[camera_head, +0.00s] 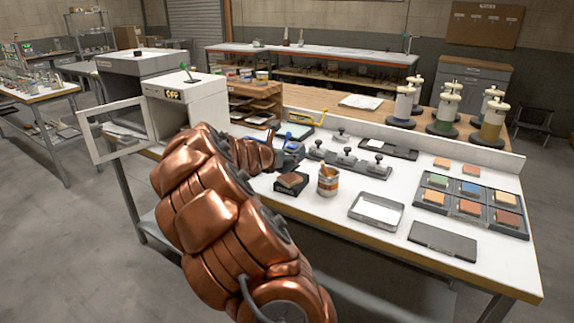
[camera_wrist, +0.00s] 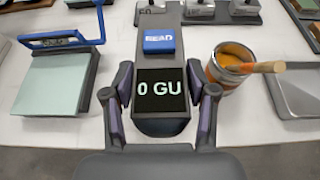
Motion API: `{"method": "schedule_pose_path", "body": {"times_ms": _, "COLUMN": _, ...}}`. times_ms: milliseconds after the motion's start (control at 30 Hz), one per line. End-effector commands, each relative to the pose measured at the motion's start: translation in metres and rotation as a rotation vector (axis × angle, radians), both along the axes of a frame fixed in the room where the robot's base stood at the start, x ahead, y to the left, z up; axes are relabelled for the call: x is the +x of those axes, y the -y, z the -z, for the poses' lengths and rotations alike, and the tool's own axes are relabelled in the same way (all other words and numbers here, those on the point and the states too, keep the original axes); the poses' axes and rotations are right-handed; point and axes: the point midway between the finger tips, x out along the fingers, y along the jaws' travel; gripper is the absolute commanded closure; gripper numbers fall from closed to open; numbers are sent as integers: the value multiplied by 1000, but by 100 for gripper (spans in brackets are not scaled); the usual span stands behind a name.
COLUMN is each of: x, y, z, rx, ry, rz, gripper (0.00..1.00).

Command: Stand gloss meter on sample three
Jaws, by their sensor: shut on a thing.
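The gloss meter (camera_wrist: 183,62) is a dark grey device with a blue READ button and a black screen showing "0 GU". In the wrist view my gripper (camera_wrist: 165,103) is shut on it, one finger on each side of the screen. In the head view my gripper (camera_head: 275,154) is over the left part of the white bench, partly hidden by my copper arm. A dark tray (camera_head: 466,208) of six coloured square tiles lies at the bench's right end. I cannot read sample numbers, so I cannot tell which is sample three.
An orange-stained can (camera_head: 328,183) with a stick stands right of my gripper. A dark block with a brown top (camera_head: 291,181) is nearby. Knobbed grey blocks (camera_head: 345,161) stand on a strip behind. A shallow tray (camera_head: 376,211) and dark plate (camera_head: 443,240) lie right.

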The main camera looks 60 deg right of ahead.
Motion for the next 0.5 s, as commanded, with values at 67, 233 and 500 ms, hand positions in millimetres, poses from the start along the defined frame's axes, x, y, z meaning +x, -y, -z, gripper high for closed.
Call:
{"method": "schedule_pose_path", "body": {"times_ms": 67, "x": 0, "y": 1, "z": 1, "rx": -1, "ry": 0, "rz": -1, "gripper": 98}}
{"method": "schedule_pose_path", "body": {"times_ms": 233, "x": -1, "y": 1, "z": 18, "rx": 0, "ry": -5, "rz": -1, "gripper": 98}}
{"method": "schedule_pose_path", "body": {"times_ms": 500, "x": -1, "y": 1, "z": 35, "rx": 0, "ry": 0, "rz": 1, "gripper": 98}}
